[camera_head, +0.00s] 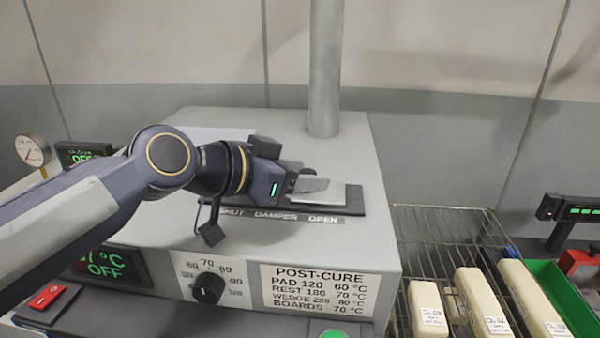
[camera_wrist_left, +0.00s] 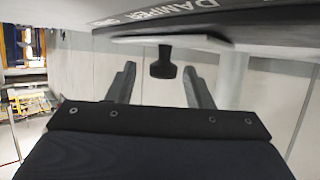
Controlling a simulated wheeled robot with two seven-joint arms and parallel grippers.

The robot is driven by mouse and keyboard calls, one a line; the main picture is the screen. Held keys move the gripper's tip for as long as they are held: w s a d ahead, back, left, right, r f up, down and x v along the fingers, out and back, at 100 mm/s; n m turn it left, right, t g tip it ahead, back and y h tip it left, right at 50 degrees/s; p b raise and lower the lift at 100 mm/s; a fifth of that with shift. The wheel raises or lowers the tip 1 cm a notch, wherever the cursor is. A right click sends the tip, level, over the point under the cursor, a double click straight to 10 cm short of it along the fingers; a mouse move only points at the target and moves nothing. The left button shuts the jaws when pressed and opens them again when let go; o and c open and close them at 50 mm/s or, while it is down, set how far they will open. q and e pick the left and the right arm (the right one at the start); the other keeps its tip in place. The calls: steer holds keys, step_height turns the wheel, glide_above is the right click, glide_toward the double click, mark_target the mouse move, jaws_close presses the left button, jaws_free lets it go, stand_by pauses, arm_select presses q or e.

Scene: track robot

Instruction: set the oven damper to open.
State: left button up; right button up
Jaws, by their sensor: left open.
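The oven (camera_head: 358,150) is a light grey box in the head view. On its top, a pale damper plate (camera_head: 338,195) lies in a dark track, at the right end by the printed word OPEN. My left gripper (camera_head: 308,184) is over the plate and hides its left part. In the left wrist view the gripper (camera_wrist_left: 158,70) is open. A small black knob (camera_wrist_left: 163,66) under the pale plate edge (camera_wrist_left: 170,41) appears between the two fingers, with gaps on both sides. My right gripper is not in view.
A grey pipe (camera_head: 324,70) rises from the oven's top behind the damper. The oven front has a black dial (camera_head: 208,288) and a printed card (camera_head: 318,290). To the right, a wire rack (camera_head: 440,228) holds pale blocks, beside a green bin (camera_head: 565,290).

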arm_select(q)
steer(key=shift+s+a+r, duration=0.1)
steer(key=shift+s+a, duration=0.1)
steer(key=shift+a, duration=0.05)
steer(key=b+v, duration=0.2)
steer(key=v, duration=0.5)
steer(key=shift+s, duration=0.1)
